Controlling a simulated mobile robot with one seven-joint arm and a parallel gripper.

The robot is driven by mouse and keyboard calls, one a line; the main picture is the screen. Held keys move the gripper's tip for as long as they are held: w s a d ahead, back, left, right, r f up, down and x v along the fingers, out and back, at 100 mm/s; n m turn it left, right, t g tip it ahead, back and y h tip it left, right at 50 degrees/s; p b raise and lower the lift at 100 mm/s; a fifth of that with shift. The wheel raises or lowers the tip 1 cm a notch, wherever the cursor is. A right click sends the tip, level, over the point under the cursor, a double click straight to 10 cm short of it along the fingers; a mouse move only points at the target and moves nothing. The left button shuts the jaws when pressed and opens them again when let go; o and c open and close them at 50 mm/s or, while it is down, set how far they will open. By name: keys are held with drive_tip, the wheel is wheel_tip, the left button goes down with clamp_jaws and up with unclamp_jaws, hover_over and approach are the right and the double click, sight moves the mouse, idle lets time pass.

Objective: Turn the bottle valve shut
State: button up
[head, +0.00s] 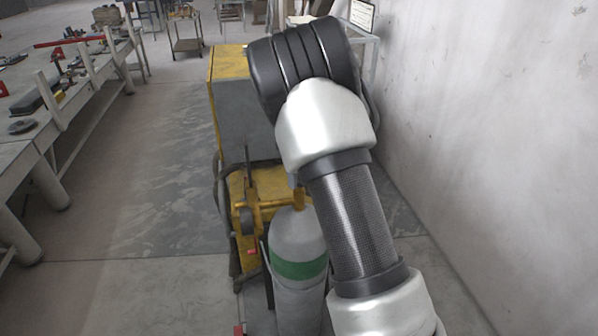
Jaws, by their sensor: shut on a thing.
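The gas bottle (297,240) stands upright, light grey with a green band around it. At its top a brass-coloured valve part (299,198) shows beside my arm. The rest of the valve is hidden behind my arm. My arm reaches forward from the lower right, over and past the right side of the bottle, and bends at a black joint above it. My gripper is hidden behind my own arm, so its fingers and their contact with the valve cannot be seen.
A yellow and grey machine (241,105) stands just behind the bottle, with a dark hose on its left. A bare wall (480,130) runs close on the right. Workbenches (50,120) with tools line the left. The floor (150,190) between is clear.

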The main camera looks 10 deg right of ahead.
drive_tip(key=o, duration=1)
drive_tip(key=shift+r, duration=0.1)
wheel_tip(320, 180, up, 17)
drive_tip(key=shift+r, duration=0.15)
